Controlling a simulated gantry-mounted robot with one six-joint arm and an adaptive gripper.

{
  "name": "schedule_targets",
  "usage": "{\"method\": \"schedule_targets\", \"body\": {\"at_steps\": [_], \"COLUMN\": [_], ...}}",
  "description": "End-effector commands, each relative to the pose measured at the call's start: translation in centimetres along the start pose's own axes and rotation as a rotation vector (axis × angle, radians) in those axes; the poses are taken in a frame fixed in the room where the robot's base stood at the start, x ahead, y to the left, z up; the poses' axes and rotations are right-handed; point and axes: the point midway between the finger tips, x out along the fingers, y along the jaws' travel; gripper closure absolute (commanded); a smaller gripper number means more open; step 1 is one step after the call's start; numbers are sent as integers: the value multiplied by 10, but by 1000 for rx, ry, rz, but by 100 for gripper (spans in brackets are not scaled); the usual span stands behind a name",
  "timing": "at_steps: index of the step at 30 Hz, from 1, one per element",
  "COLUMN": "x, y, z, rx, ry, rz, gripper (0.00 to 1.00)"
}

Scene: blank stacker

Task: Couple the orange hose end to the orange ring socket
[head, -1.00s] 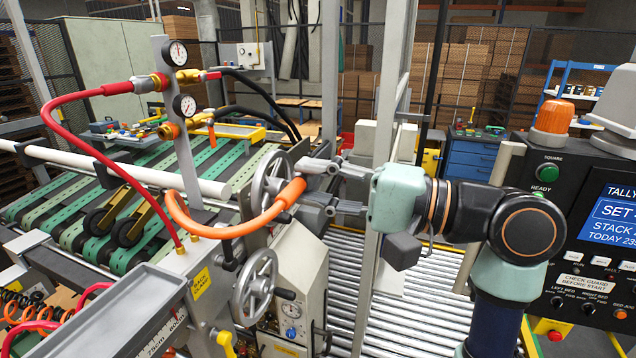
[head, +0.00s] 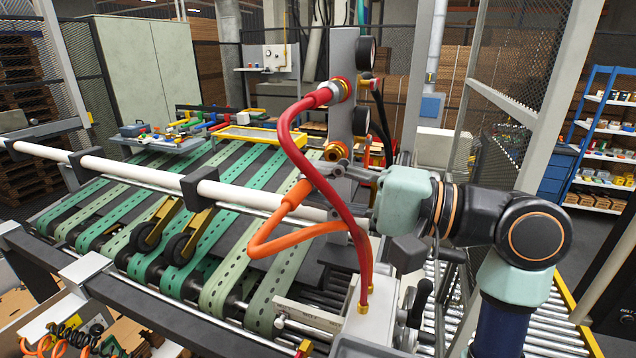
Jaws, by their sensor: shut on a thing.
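My gripper (head: 328,178) is shut on the end of the orange hose (head: 278,243), just below the orange ring socket (head: 337,151). The hose bends down to the left from my fingers, then doubles back right behind the red hose. The socket sits low on the upright grey gauge plate (head: 344,60), its ring facing left. The hose tip is partly hidden by my fingers and the red hose, so I cannot tell whether it touches the socket.
The red hose (head: 290,140) runs from the upper fitting (head: 340,90) down across the front of my fingers. A white roller bar (head: 150,178) crosses at left above green slotted belts (head: 215,265). A mesh guard (head: 545,50) stands at right.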

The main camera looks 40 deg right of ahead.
Motion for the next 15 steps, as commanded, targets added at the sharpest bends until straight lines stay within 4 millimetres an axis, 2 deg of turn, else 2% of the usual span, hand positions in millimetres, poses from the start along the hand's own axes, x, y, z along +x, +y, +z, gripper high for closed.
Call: {"method": "schedule_targets", "body": {"at_steps": [15], "x": [0], "y": [0], "z": [-36], "rx": [1], "ry": [0], "rz": [0], "gripper": [100]}}
